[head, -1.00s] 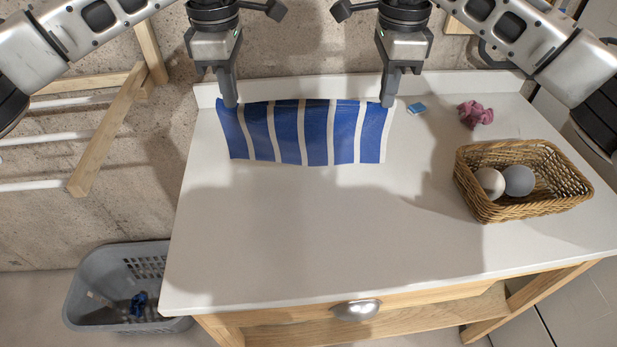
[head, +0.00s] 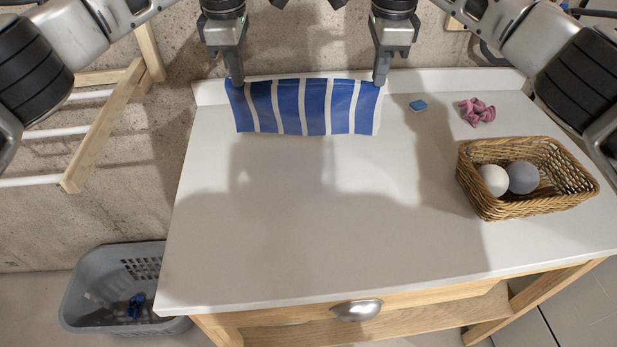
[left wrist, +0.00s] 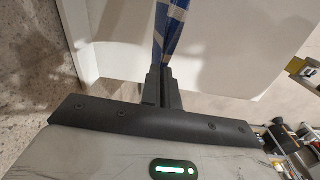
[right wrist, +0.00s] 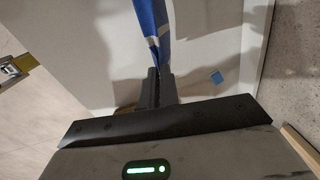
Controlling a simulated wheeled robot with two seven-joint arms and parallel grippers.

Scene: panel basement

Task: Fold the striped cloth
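The blue-and-white striped cloth (head: 304,106) hangs between my two grippers at the back of the white tabletop, its top edge stretched from one to the other. My left gripper (head: 237,82) is shut on its upper left corner. My right gripper (head: 380,82) is shut on its upper right corner. In the left wrist view the cloth (left wrist: 170,35) runs out from between the closed fingers, and in the right wrist view it also runs out (right wrist: 153,25) from the fingertips. I cannot tell whether its lower edge touches the table.
A wicker basket (head: 482,205) with two balls stands at the right of the table. A blue sponge (head: 418,105) and a crumpled pink cloth (head: 477,111) lie at the back right. A grey laundry basket (head: 92,290) is on the floor at left. The table's middle and front are clear.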

